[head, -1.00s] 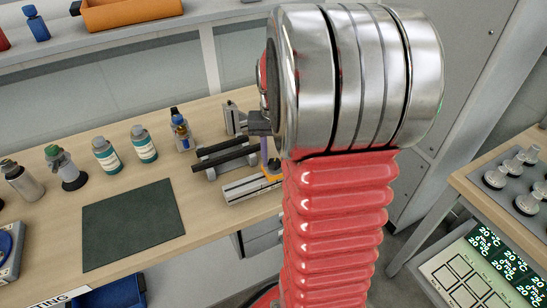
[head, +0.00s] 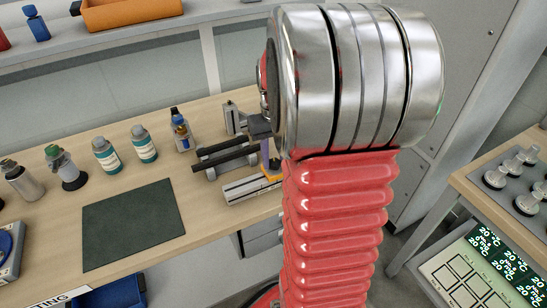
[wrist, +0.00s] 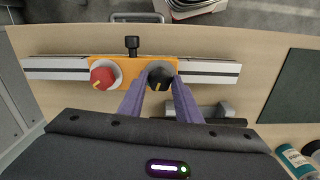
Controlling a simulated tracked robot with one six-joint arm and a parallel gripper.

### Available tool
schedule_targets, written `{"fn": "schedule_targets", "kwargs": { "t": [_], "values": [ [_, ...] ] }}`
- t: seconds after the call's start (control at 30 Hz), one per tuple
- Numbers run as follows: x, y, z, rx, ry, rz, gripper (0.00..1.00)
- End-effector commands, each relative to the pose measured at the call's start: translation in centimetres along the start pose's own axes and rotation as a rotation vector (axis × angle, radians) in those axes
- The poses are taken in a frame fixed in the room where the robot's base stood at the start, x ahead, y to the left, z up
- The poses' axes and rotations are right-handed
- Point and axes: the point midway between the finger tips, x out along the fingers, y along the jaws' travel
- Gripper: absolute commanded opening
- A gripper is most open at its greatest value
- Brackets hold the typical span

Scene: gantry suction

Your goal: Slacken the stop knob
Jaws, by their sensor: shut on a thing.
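In the wrist view an orange carriage (wrist: 130,66) sits across a pale metal rail (wrist: 55,68). On it are a red knob (wrist: 103,75) with a yellow pointer mark at left and a black knob (wrist: 159,75) with a small yellow mark at right. A small black T-shaped screw (wrist: 132,45) stands out at its far edge. My gripper (wrist: 161,83) has its purple fingers shut on the black knob, one on each side. I cannot tell which part is named the stop knob. In the head view my arm hides most of the carriage (head: 272,176).
Dark parallel bars (head: 225,160) lie beside the rail. Several bottles, including a teal-labelled one (head: 144,145), stand along the bench's back. A dark green mat (head: 130,220) lies at left. Another bench with a control panel (head: 480,270) is at right.

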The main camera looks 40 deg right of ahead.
Motion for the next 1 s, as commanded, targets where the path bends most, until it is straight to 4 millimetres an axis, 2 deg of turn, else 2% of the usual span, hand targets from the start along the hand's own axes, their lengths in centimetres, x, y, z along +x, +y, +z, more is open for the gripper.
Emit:
{"fn": "schedule_targets", "kwargs": {
  "t": [0.03,0.07,0.3,0.67,0.87,1.0],
  "values": [
    [-0.1,-0.1,-0.2,0.0,0.007,-0.002,0.08],
    [-0.1,-0.1,-0.2,0.001,0.007,-0.002,0.33],
    [-0.1,0.0,-0.1,0.001,0.004,-0.001,0.49],
    [-0.5,0.0,-0.1,0.002,0.003,0.0,0.49],
    [-2.6,0.0,-0.1,0.001,0.005,0.001,0.49],
    [-5.0,0.0,-0.2,0.001,0.006,0.001,0.49]
  ]
}}
